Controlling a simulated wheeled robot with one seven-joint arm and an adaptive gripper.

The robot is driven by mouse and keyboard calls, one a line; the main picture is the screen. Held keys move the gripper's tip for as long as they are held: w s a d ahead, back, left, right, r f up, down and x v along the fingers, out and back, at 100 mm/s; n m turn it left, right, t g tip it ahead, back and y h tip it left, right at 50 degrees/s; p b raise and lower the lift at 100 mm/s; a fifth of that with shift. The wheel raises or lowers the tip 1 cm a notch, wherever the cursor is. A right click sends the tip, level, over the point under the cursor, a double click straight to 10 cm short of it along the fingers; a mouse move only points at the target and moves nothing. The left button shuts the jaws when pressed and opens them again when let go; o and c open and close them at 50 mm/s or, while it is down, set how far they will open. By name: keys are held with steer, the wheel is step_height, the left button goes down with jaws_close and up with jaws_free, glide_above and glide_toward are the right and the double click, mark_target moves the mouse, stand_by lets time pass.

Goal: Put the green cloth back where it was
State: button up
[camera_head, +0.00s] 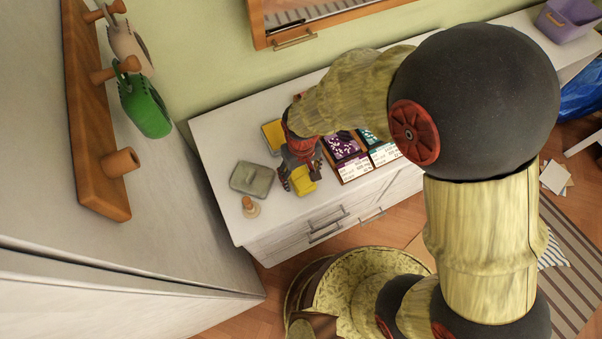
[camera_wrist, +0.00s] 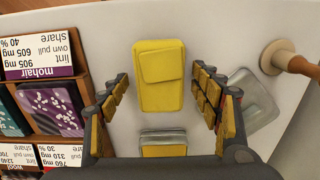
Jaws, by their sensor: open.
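I see no plainly green cloth lying on the white cabinet top (camera_head: 225,137). A folded yellow cloth-like piece (camera_wrist: 159,76) lies flat there; it also shows in the head view (camera_head: 304,181). My gripper (camera_wrist: 165,92) is open above the cabinet, with its fingers on either side of the yellow piece; whether they touch it I cannot tell. A green item (camera_head: 146,105) hangs from a wall peg at upper left; I cannot tell whether it is cloth. A grey-green, tin-like rectangle (camera_head: 252,179) lies left of my gripper in the head view.
A shallow tin holding something yellow (camera_head: 273,136) sits at the back. A wooden-handled object (camera_head: 250,207) stands near the cabinet's front left. A wooden box of labelled packets (camera_wrist: 48,105) stands beside my gripper. A wooden peg rail (camera_head: 88,130) carries a beige item (camera_head: 128,46).

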mark_target(301, 176)
steer(key=shift+r, duration=0.1)
step_height(301, 176, up, 12)
steer(key=p, duration=0.4)
steer(key=w+d+r+m+t, duration=0.1)
steer(key=d+r+m+t, duration=0.1)
steer(key=d+r, duration=0.9)
steer(key=s+d+r+m+t, duration=0.3)
steer(key=s+d+r, duration=0.5)
steer(key=d+r, duration=0.3)
steer(key=shift+s+d+r+m+t, duration=0.25)
steer(key=shift+d+r+m+t, duration=0.1)
steer(key=shift+m, duration=0.25)
steer(key=shift+c, duration=0.5)
